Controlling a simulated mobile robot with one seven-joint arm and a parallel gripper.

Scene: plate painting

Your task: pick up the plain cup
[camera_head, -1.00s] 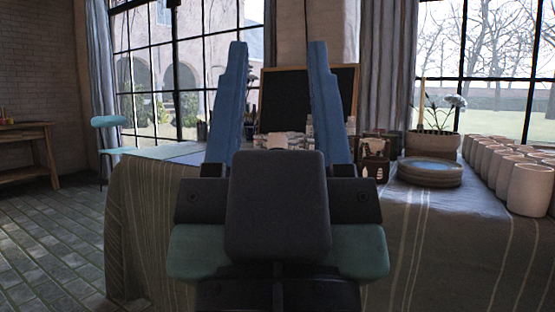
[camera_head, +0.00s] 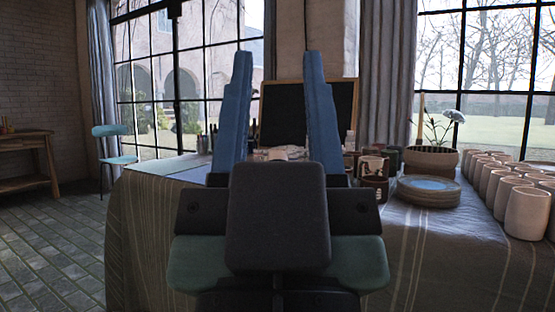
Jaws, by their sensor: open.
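Several plain, pale cups stand in rows at the right end of the table; the nearest plain cup (camera_head: 527,214) is upright at the right edge of the view. My gripper (camera_head: 275,58) is open and empty, its two blue fingers pointing up and forward in the middle of the view. It is well to the left of the cups and apart from them. My gripper body hides part of the table behind it.
The table (camera_head: 430,245) has a striped cloth. A stack of plates (camera_head: 428,196), a plant pot (camera_head: 432,160) and a decorated dark container (camera_head: 373,172) stand left of the cups. A blackboard (camera_head: 290,112) is behind. A teal chair (camera_head: 115,145) stands at left.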

